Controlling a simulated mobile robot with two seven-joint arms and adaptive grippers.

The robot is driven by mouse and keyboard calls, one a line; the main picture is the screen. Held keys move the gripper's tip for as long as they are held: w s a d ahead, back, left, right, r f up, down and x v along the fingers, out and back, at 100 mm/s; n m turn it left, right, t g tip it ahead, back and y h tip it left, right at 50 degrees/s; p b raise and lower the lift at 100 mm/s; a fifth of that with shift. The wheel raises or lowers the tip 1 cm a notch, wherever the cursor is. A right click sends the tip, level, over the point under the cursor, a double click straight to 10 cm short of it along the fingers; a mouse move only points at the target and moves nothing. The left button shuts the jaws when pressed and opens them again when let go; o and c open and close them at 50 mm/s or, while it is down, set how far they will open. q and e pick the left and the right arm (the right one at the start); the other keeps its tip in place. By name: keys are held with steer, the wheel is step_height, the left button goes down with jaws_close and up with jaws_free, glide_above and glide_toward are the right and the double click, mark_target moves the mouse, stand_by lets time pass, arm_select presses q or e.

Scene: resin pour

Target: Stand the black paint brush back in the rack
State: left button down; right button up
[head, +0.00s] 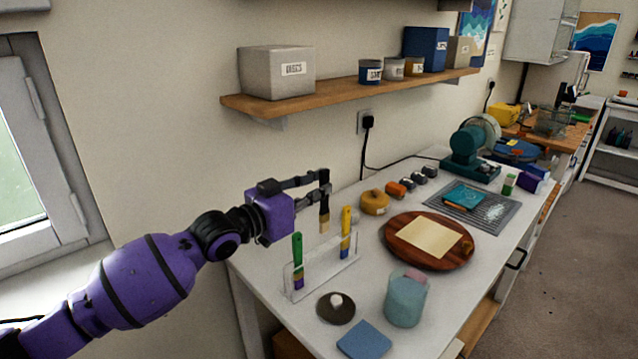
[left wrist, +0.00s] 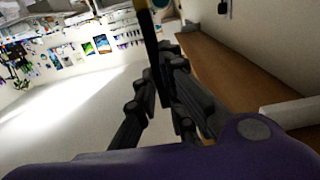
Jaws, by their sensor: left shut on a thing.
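My left gripper (head: 325,182) is shut on the black paint brush (head: 324,212). The brush hangs upright with its tan bristles pointing down, above the rack and apart from it. In the left wrist view the dark brush (left wrist: 151,40) rises from between the fingers. The rack (head: 322,267) is a clear, low stand near the left edge of the white table. A green-handled brush (head: 297,248) stands in its near left end and a yellow-handled brush (head: 346,222) towards its far right end. The stretch between them is free. My right gripper is not in view.
A blue-green cup (head: 406,301), a dark round lid (head: 335,309) and a blue pad (head: 364,340) lie in front of the rack. A tape roll (head: 375,203) and a round wooden board (head: 401,254) are to its right. A wooden shelf (head: 350,97) runs along the wall above.

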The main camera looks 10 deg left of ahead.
mark_target(320, 231)
arm_select(q)
steer(key=shift+f+b, duration=0.65)
steer(key=shift+f, duration=1.4)
steer(key=shift+f+b, duration=1.15)
steer(key=shift+f, duration=2.45)
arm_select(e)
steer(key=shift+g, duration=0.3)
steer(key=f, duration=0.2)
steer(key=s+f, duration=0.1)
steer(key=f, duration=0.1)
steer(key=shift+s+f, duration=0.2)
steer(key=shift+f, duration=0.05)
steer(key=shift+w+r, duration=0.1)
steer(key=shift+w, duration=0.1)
arm_select(q)
steer(key=c, duration=1.8)
jaws_free()
steer(key=shift+o, duration=0.2)
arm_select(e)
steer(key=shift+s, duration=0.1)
arm_select(q)
steer(key=shift+o, duration=0.5)
steer(key=shift+f, duration=0.1)
